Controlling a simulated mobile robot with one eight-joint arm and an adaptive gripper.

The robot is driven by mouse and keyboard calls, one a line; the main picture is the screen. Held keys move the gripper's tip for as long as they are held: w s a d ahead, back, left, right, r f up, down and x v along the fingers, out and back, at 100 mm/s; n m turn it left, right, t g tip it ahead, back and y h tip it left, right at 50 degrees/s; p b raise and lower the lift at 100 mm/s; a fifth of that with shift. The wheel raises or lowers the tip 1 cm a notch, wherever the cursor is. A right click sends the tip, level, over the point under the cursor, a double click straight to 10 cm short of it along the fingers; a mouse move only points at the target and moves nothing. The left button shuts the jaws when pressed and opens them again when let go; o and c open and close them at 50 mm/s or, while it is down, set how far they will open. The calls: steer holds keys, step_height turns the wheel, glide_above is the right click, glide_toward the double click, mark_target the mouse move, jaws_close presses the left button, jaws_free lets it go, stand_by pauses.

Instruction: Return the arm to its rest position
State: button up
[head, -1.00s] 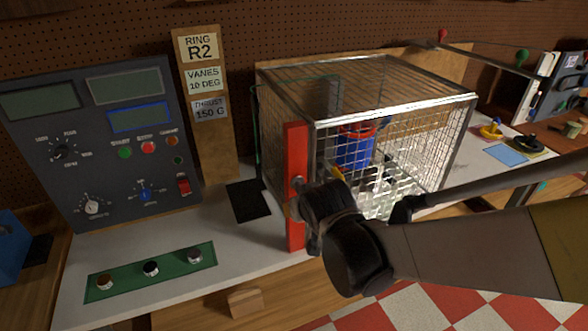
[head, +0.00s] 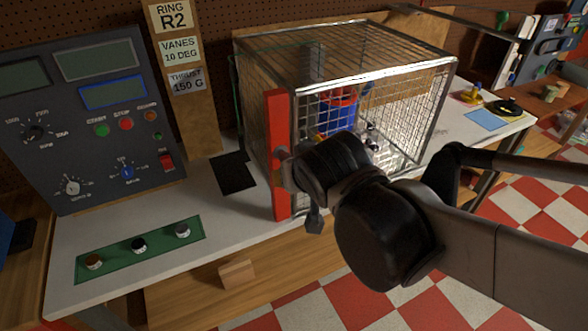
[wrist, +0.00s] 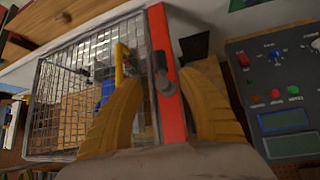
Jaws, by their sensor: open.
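My arm reaches in from the right in the head view, and its dark wrist end, with my gripper (head: 303,178), is in front of the wire cage's red door bar (head: 278,190). In the wrist view my gripper (wrist: 160,80) has its two yellow fingers spread apart. The red bar (wrist: 160,50) with a grey handle (wrist: 164,82) shows between them. Nothing is visibly held; I cannot tell if a finger touches the handle. The wire cage (head: 350,60) looks closed at the bar. A blue cylinder with a red rim (head: 335,115) stands inside it.
A grey control panel (head: 75,150) and a green strip with several knobs (head: 140,248) are at left. A signboard (head: 185,110) stands beside the cage. A blue mat (head: 486,120) lies right on the white bench (head: 215,235). A wooden block (head: 237,274) is below. Checkered floor is open at front right.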

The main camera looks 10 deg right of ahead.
stand_by(0.3)
steer(key=s+d+f+m+g+b, duration=0.1)
steer(key=s+d+f+g+b, duration=0.1)
steer(key=s+d+f+b, duration=0.4)
steer(key=s+d+f, duration=0.3)
steer(key=s+d, duration=0.1)
steer(key=shift+s+h, duration=0.3)
steer(key=shift+f, duration=0.1)
stand_by(1.5)
